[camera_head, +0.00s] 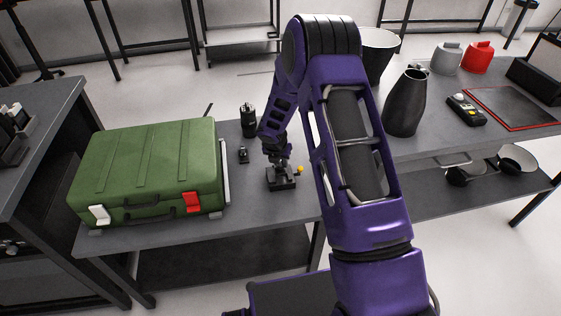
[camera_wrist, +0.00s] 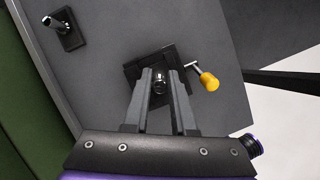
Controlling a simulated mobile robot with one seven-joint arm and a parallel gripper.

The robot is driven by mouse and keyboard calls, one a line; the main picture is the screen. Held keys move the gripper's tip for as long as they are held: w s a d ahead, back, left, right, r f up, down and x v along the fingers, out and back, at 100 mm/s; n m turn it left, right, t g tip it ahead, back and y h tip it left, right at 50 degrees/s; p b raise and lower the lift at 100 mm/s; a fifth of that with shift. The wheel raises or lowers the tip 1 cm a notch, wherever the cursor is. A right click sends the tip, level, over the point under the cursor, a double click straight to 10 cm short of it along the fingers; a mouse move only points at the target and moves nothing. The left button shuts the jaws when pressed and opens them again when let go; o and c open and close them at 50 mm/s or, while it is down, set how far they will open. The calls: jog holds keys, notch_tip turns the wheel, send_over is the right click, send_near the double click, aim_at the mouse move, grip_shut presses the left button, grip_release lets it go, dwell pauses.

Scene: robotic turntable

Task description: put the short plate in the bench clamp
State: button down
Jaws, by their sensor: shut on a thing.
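The bench clamp (camera_head: 282,184) is a black block with a side handle ending in a yellow knob, on the grey bench. In the wrist view, its dark base (camera_wrist: 133,70) and yellow knob (camera_wrist: 208,81) show just beyond my fingertips. My gripper (camera_head: 283,166) is right over the clamp, pointing down. In the wrist view my gripper (camera_wrist: 160,76) is shut on a small dark thing (camera_wrist: 159,84) with a shiny round end. I cannot tell whether this is the short plate, or whether it touches the clamp. My fingers hide part of the clamp.
A small black stand with a peg (camera_head: 243,155) is left of the clamp, near a black cylinder (camera_head: 249,121). A green case (camera_head: 147,172) fills the bench's left part. A dark vase (camera_head: 405,102) stands to the right. Bare bench lies in front of the clamp.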

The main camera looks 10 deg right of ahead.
jog(key=shift+f+b, duration=0.75)
jog(key=shift+f, duration=0.3)
jog(key=c, duration=0.7)
grip_release()
jog(key=shift+o, duration=0.2)
jog(key=p+v, duration=0.4)
jog(key=v, duration=1.3)
jog(key=shift+r, duration=0.3)
jog(key=shift+w, duration=0.1)
